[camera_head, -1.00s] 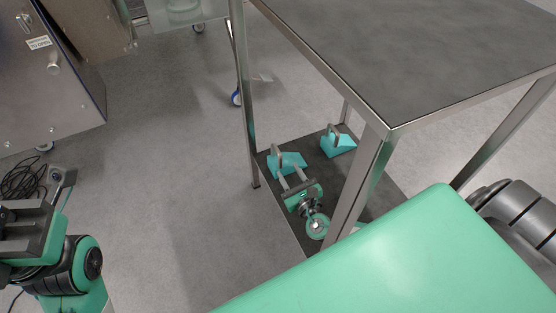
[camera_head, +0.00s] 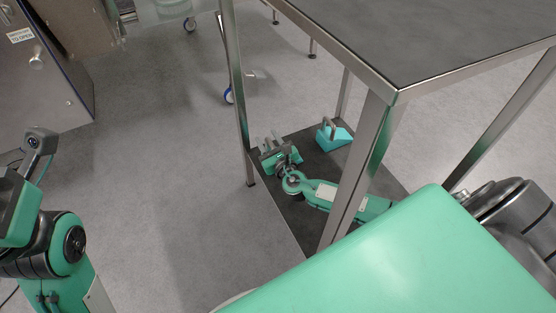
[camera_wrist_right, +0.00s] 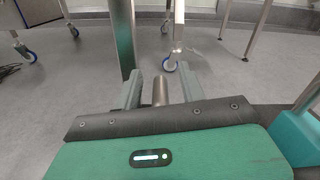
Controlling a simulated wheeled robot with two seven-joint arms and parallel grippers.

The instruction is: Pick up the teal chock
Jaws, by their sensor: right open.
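One teal chock (camera_head: 333,138) with a grey metal handle sits on the lower shelf of the steel table. The second chock, at the shelf's left side, is mostly covered by my right gripper (camera_head: 267,143). That gripper is low over the shelf, open, with its fingers pointing away from me. In the right wrist view, a grey upright bar (camera_wrist_right: 160,91), apparently the handle, stands between the open fingers (camera_wrist_right: 161,88); no teal body is clear there. My left gripper (camera_head: 22,208) is partly in view at the left edge; its jaws cannot be read.
The table's dark top (camera_head: 420,40) overhangs the shelf (camera_head: 300,222). A front leg (camera_head: 362,170) crosses in front of my right arm, and a left leg (camera_head: 236,95) stands close to the gripper. A steel cabinet (camera_head: 45,75) is at the upper left. The floor between is clear.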

